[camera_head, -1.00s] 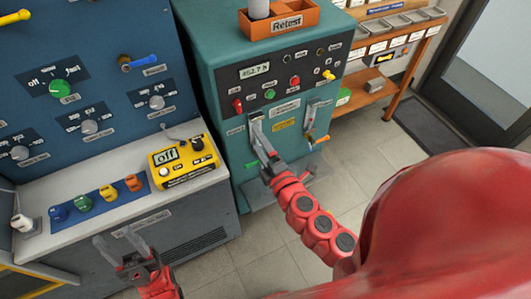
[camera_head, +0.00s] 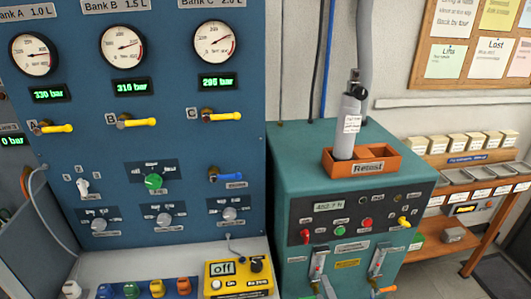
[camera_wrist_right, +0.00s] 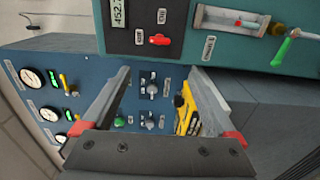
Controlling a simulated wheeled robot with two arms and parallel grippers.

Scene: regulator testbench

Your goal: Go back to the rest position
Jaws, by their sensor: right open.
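My right gripper (camera_wrist_right: 160,72) is open in the right wrist view, with two grey fingers spread and nothing between them. My left gripper is out of view. The blue panel (camera_head: 80,180) carries three gauges, reading 330, 316 and 295 bar, above yellow valve handles. A yellow box (camera_head: 236,276) with an "off" display sits on the bench below.
An orange "Retest" tray (camera_head: 341,166) holding a grey cylinder (camera_head: 346,125) stands on the teal cabinet. Red and yellow knobs and two flow tubes are on its front. An orange shelf (camera_head: 480,220) with boxes and bins stands at the right. A cork board (camera_head: 436,84) hangs behind.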

